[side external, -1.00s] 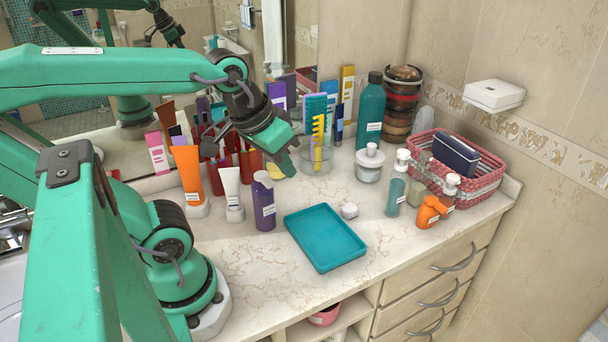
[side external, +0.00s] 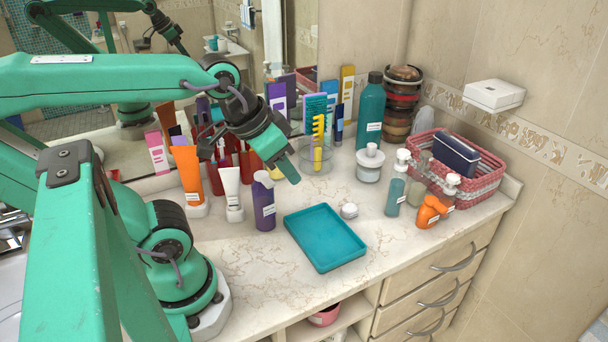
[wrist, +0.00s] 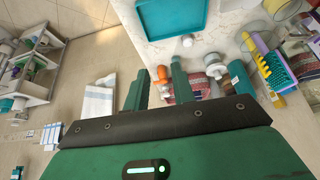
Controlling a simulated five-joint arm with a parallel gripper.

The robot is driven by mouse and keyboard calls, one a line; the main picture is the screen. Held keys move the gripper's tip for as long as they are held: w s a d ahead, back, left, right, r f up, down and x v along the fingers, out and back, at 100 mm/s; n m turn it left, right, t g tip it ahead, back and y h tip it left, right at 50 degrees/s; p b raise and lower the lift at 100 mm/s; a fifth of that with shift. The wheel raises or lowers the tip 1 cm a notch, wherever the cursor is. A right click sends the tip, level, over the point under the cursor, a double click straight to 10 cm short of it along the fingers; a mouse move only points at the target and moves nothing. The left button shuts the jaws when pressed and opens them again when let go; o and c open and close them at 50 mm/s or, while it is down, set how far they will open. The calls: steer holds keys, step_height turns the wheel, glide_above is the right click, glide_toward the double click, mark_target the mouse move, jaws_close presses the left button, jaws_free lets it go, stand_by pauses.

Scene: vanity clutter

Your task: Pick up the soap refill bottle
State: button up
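No bottle has a label I can read as soap refill. The tall teal bottle (side external: 371,112) with a dark cap looks like the best match. It stands upright at the back of the counter, beside the stacked round containers. My gripper (side external: 284,160) is in the air above the counter, left of this bottle and well apart from it, pointing down and right near the clear cup. In the wrist view my gripper (wrist: 159,82) has its two green fingers apart with nothing held between them.
A teal tray (side external: 325,238) lies at the counter's front. A purple bottle (side external: 264,205), white jar (side external: 369,166), teal pump bottle (side external: 396,190) and orange bottle (side external: 430,212) stand around it. The clear cup (side external: 316,160) holds a yellow comb. A pink basket (side external: 487,185) is at right.

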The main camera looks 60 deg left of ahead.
steer(key=o, duration=1)
steer(key=shift+c, duration=0.2)
steer(key=m+g, duration=0.6)
steer(key=m, duration=0.2)
glide_above(262, 175)
step_height(262, 175, down, 7)
steer(key=shift+a+r, duration=0.1)
steer(key=shift+f, duration=1.35)
